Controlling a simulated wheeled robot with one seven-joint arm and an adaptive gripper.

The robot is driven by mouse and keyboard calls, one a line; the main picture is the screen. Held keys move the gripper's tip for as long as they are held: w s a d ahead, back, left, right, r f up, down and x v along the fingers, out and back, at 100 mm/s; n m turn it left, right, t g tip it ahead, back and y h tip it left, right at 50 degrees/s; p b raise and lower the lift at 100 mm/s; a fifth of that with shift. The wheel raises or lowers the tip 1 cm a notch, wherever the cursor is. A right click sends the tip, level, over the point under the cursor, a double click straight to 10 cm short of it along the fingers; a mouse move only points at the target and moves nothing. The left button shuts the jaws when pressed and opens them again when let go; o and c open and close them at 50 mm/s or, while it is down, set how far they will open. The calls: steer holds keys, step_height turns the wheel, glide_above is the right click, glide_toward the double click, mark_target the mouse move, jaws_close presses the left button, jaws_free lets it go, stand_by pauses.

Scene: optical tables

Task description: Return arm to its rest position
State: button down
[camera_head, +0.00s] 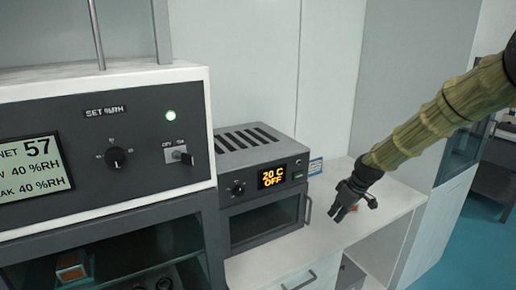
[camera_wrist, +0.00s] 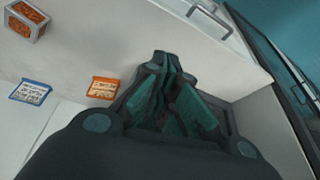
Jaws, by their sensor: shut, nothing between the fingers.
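My arm (camera_head: 435,121) reaches in from the right edge of the head view, in a tan segmented sleeve. My gripper (camera_head: 337,214) is at its lower left end, in front of the white bench and to the right of the oven. It is shut and empty, with its fingers pointing down and left. In the wrist view my gripper (camera_wrist: 160,55) fills the middle, with its dark fingers together and nothing between them.
The wrist view shows an orange label (camera_wrist: 102,88), a blue label (camera_wrist: 31,92) and a small box (camera_wrist: 26,20).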

steer(key=s+a+f+m+g+h, duration=0.15)
steer(key=s+a+f, duration=0.25)
steer(key=s+f, duration=0.75)
steer(key=s+a+f+m, duration=0.2)
steer(key=s+a+f, duration=0.2)
steer(key=s+f, duration=0.75)
steer(key=s+a+f+m, duration=0.1)
steer(key=s+f, duration=0.3)
steer(key=s, duration=0.5)
steer(key=s+a+f+m+g+b, duration=0.1)
steer(key=s+f, duration=0.4)
steer(key=s, duration=0.4)
steer(key=s+a+f+m+g+h+b, duration=0.1)
steer(key=s+f, duration=0.3)
steer(key=s, duration=0.5)
steer(key=shift+a+f+m, duration=0.15)
steer(key=shift+f+m, duration=0.1)
steer(key=shift+m, duration=0.2)
